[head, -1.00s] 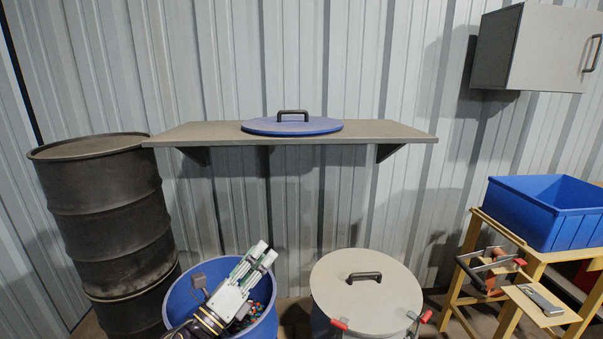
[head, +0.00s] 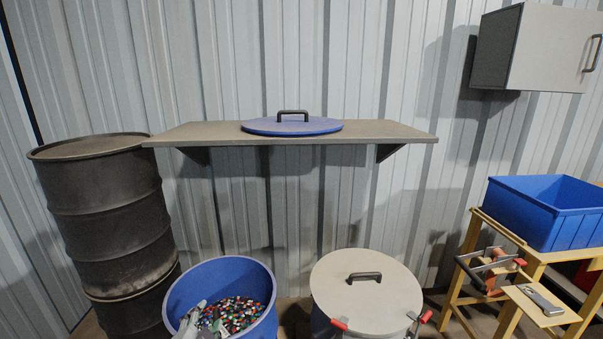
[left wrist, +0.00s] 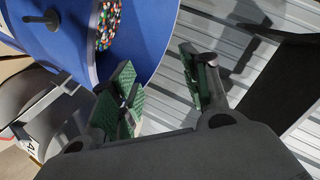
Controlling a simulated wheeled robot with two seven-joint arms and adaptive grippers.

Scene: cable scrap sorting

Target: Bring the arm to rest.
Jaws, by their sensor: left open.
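The top of my left gripper (head: 190,318) shows at the bottom edge of the head view, in front of the lower left rim of an open blue drum (head: 168,294). The rest of the arm is cut off by the frame. In the left wrist view my left gripper (left wrist: 158,62) has its two green-padded fingers spread apart with nothing between them. The blue drum (left wrist: 180,15) lies beyond the fingers in that view, with many-coloured cable scrap (left wrist: 108,22) inside. The scrap also shows in the head view (head: 235,313). My right gripper is not in view.
A blue lid (head: 290,126) lies on a wall shelf (head: 400,132). A grey-lidded drum (head: 345,295) stands right of the blue drum, a dark barrel (head: 110,205) left. A blue crate (head: 545,220) stands on a yellow stand (head: 468,240). A cabinet (head: 540,48) hangs upper right.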

